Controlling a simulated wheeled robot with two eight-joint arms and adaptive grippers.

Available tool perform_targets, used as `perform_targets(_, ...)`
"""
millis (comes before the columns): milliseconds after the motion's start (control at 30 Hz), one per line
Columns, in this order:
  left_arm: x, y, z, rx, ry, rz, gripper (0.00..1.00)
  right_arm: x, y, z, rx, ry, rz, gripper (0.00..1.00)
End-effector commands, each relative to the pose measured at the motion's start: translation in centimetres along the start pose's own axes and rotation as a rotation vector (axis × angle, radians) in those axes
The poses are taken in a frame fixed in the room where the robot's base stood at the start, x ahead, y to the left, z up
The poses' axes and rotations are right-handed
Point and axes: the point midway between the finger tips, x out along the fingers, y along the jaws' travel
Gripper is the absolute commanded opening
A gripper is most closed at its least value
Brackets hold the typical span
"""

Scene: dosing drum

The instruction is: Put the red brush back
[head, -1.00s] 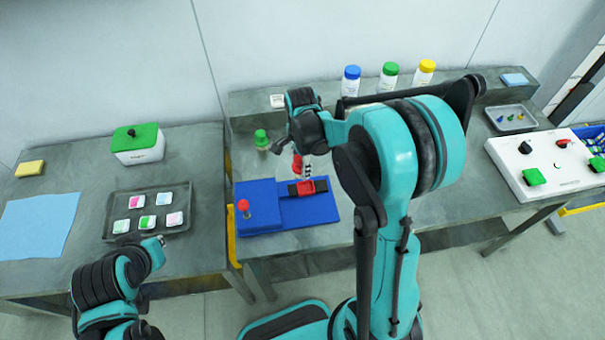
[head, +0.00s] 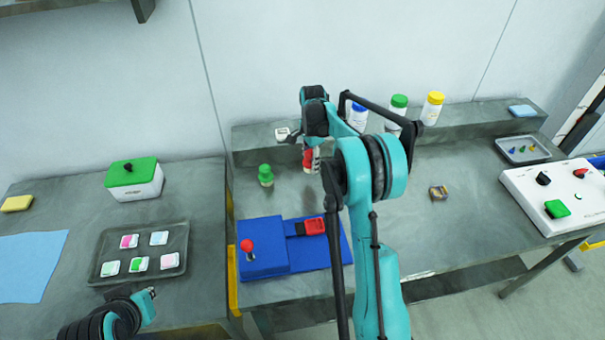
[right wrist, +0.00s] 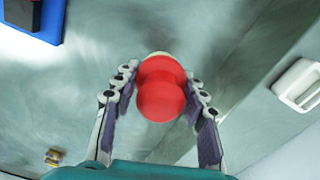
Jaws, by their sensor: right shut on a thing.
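The red brush (right wrist: 162,88) is between the fingers of my right gripper (right wrist: 160,98), which is shut on its rounded red handle. In the head view the red brush (head: 308,157) hangs below my right gripper (head: 312,145), behind the blue device; my arm partly hides it. I cannot tell its height above the table. A green-topped brush-like piece (head: 265,175) stands on the table to its left. My left gripper (head: 148,293) is low at the left; its fingers are unclear.
A blue device (head: 262,257) with a red knob and red slider (head: 312,226) lies in front. A small white item (head: 282,134) and bottles with blue, green (head: 399,101) and yellow lids stand on the back ledge. A small block (head: 438,193) lies right.

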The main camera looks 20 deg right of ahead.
Motion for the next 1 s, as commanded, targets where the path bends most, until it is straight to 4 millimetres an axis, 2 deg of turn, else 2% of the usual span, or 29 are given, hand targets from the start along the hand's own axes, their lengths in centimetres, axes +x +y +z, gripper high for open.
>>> perform_targets(33,0.4,0.0,0.3,0.0,0.0,0.0,0.0,0.8,-0.8,0.6,-0.003,0.0,0.0,0.19)
perform_targets(200,0.6,0.0,0.5,0.0,0.0,0.0,0.0,1.8,-2.3,1.6,0.0,0.0,0.0,0.19)
perform_targets(367,1.0,0.0,0.7,0.0,0.0,0.0,0.0,2.8,-2.5,1.8,0.001,0.0,0.0,0.19)
perform_targets(567,1.9,0.0,1.4,0.0,0.0,0.0,0.0,5.8,-2.5,1.8,0.001,0.0,0.0,0.19)
perform_targets(967,2.0,0.0,1.5,0.0,0.0,0.0,0.0,6.3,-2.4,1.8,0.0,0.0,0.0,0.19)
perform_targets(1000,2.0,0.0,1.4,0.0,0.0,0.0,0.0,6.2,-2.4,1.8,0.0,0.0,0.0,0.53)
